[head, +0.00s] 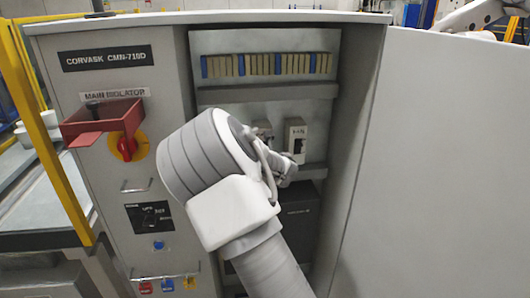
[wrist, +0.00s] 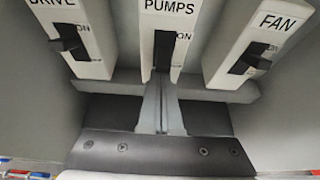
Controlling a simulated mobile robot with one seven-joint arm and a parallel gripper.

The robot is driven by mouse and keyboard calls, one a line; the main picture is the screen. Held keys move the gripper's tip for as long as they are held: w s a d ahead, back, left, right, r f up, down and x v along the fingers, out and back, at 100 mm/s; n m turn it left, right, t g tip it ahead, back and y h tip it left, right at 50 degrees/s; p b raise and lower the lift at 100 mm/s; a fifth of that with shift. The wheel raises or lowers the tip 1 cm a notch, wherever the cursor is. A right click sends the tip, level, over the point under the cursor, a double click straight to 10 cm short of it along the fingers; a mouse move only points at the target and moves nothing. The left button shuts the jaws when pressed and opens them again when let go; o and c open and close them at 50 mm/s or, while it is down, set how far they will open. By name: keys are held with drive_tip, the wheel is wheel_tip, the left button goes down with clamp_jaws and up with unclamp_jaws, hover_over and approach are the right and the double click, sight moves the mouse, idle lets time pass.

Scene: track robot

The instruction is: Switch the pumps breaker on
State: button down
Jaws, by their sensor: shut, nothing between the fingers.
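In the wrist view the pumps breaker (wrist: 161,14) is the middle of three pale breakers, labelled PUMPS. Its black toggle (wrist: 164,50) hangs low in its slot, with an ON mark beside it. My gripper (wrist: 161,78) is shut and empty. Its fingertips are just below the pumps breaker's toggle; I cannot tell whether they touch it. In the head view my arm hides most of the breaker row, and my gripper is largely hidden behind my wrist.
The drive breaker (wrist: 83,14) stands to the left and the fan breaker (wrist: 262,45) to the right, close to my fingers. In the head view the open cabinet door (head: 440,150) is on the right. A red isolator handle (head: 127,145) and red box (head: 100,118) are on the left panel.

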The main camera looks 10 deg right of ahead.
drive_tip(key=shift+r+g+p, duration=0.3)
drive_tip(key=shift+g+p, duration=0.5)
drive_tip(key=shift+p, duration=0.1)
drive_tip(key=shift+r, duration=0.15)
drive_tip(key=shift+r+p, duration=0.35)
drive_tip(key=shift+r, duration=0.35)
